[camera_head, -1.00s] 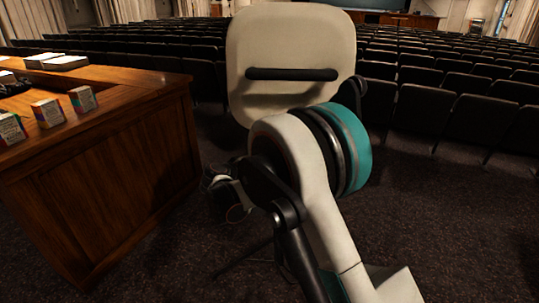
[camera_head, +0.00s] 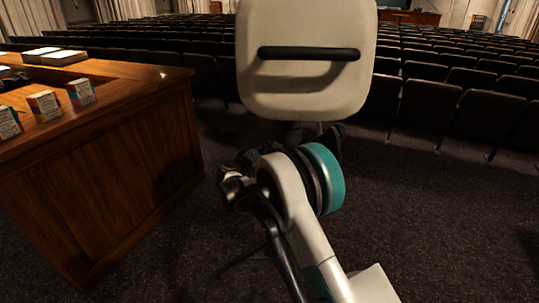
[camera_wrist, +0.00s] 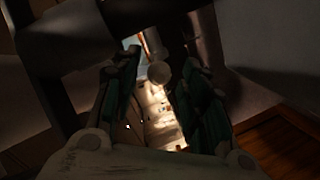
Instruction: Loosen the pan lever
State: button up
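I cannot make out the pan lever with certainty in either view. In the wrist view my gripper (camera_wrist: 161,66) has its two green-padded fingers apart. A small pale rounded knob (camera_wrist: 160,73) shows between or beyond the fingertips, and I cannot tell whether it is part of the lever. A brightly lit, cream-coloured surface (camera_wrist: 158,112) lies behind it. No finger is clearly closed on anything. In the head view a dark, partly hidden mechanism (camera_head: 236,188) shows left of my arm, with a thin dark leg (camera_head: 243,259) below. My arm hides much of that area.
A wooden desk (camera_head: 100,165) stands at the left, with small colourful boxes (camera_head: 45,105) and a stack of books or papers (camera_head: 55,56) on top. Rows of dark seats (camera_head: 455,105) fill the back. Dark carpet (camera_head: 440,230) is clear at the right front.

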jog(key=shift+b+x, duration=0.45)
jog(key=shift+x, duration=1.45)
jog(key=shift+c, duration=0.6)
grip_shut()
